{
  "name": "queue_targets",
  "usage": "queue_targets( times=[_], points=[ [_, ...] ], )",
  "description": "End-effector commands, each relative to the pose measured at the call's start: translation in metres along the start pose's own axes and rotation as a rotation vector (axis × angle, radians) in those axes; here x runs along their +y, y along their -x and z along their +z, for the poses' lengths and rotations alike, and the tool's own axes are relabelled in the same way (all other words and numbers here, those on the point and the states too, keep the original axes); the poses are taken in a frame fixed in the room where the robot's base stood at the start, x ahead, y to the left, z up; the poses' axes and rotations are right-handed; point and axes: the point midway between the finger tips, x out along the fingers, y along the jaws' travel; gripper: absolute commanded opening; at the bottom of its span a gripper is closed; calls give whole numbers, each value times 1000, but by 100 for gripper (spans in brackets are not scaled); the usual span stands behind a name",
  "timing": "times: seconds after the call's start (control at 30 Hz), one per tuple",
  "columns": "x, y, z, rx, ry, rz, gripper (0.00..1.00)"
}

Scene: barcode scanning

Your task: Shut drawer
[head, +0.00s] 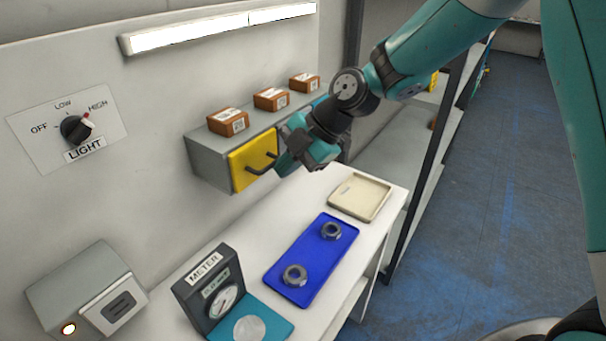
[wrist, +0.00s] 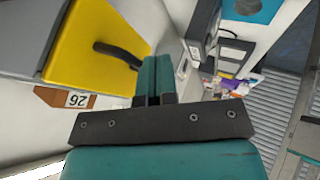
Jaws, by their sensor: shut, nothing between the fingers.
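The drawer has a yellow front (head: 245,172) with a dark bar handle (head: 262,166), set in a grey wall cabinet (head: 208,162). In the head view the front sits close to the cabinet face; I see no clear gap. The yellow front (wrist: 92,42) and handle (wrist: 118,54) also fill the upper left of the wrist view. My gripper (head: 284,166) is just right of the handle, with its fingers together and empty. In the wrist view the gripper (wrist: 155,78) is beside the handle's end; I cannot tell whether they touch.
Several small brown boxes (head: 228,122) stand on the cabinet top. Below are a white bench (head: 240,238), a blue tray (head: 311,262) with two nuts, a cream tray (head: 360,198) and a meter (head: 208,290). A shelf rack (head: 405,200) stands to the right.

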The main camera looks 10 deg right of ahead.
Motion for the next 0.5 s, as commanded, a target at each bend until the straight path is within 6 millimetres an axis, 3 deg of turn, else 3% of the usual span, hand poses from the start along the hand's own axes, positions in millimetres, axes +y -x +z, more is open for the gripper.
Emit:
queue_targets(
  times=[0.1, 0.3, 0.5],
  points=[
    [-21, -2, 3, 6, 8, -9, 0],
    [-19, 50, 2, 2, 10, -7, 0],
    [-18, 86, 1, 5, 10, -11, 0]
  ],
)
